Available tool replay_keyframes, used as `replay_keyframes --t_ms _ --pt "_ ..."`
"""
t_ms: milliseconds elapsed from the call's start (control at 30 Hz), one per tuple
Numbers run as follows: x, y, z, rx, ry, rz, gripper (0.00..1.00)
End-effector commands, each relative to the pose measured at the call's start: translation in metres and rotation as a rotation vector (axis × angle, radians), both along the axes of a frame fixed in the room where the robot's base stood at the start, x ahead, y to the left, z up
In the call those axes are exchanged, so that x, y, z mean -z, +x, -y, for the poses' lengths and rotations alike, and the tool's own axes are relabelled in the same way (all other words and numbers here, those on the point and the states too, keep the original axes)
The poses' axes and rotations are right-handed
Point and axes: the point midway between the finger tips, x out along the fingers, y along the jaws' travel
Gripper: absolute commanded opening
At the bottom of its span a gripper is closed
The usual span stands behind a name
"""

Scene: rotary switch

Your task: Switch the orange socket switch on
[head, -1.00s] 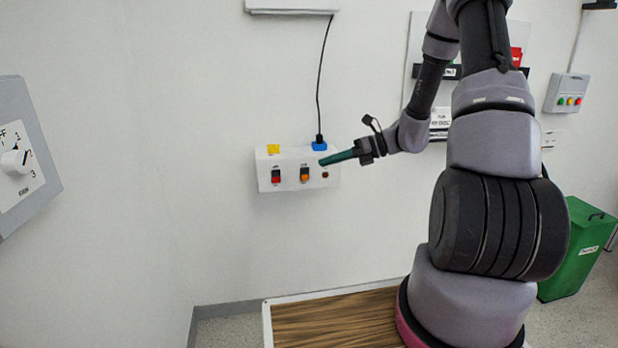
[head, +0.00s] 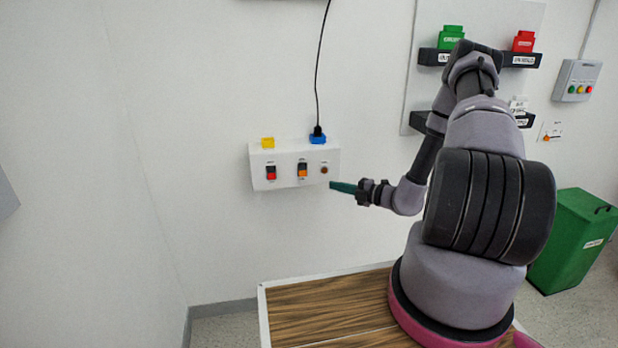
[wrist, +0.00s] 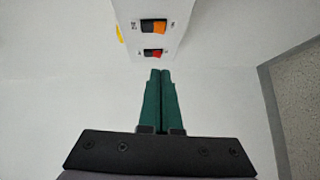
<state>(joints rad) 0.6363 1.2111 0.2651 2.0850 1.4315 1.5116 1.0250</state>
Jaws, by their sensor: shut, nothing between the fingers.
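My gripper (head: 333,186) has green fingers, shut and empty, just right of the box's lower right corner in the head view. In the wrist view its fingertips (wrist: 160,72) point toward the box, below the red switch in the picture. Whether the fingertips touch anything cannot be told.
A yellow socket (head: 267,143) and a blue plug (head: 317,139) with a black cable are on top of the box. A green bin (head: 570,240) stands at the right. A board with green and red items (head: 523,41) is behind my arm. Wall below the box is clear.

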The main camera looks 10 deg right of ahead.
Motion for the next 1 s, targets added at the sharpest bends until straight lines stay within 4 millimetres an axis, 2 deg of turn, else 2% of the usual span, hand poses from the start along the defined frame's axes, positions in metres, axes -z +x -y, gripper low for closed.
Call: replay_keyframes --t_ms 233,367,767,900,1000 --pt "0.0 0.003 -0.003 -0.003 -0.002 0.002 0.0" --pt "0.001 0.013 -0.015 -0.005 -0.001 0.001 0.0" --pt "0.01 0.071 -0.074 -0.005 -0.002 0.003 0.0" --pt "0.013 0.093 -0.071 -0.002 -0.003 0.004 0.0" --pt "0.014 0.103 -0.072 -0.003 -0.002 0.003 0.0"
